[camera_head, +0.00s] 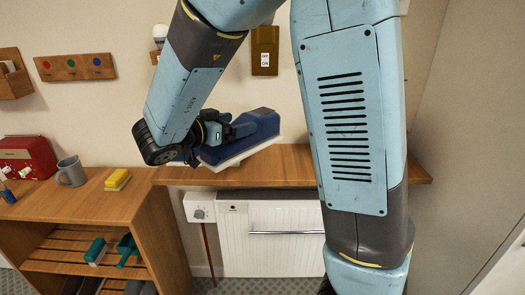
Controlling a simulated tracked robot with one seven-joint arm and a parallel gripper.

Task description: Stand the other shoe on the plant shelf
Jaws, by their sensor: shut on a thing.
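A blue shoe (250,134) with a white sole is in my gripper (226,133), which is shut on its near-left part. The shoe is held over the left part of the wooden shelf (285,166) above the white radiator, toe end up to the right and tilted. I cannot tell whether its sole touches the shelf. My gripper and forearm hide part of the shoe. No plant shows on the visible part of the shelf.
A wooden cabinet (75,207) at left holds a red radio (27,157), a grey mug (70,171) and a yellow sponge (117,180). Teal items (127,249) lie on its slatted level, with dark shapes below. A white radiator (270,237) and a dial box (200,208) are under the shelf.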

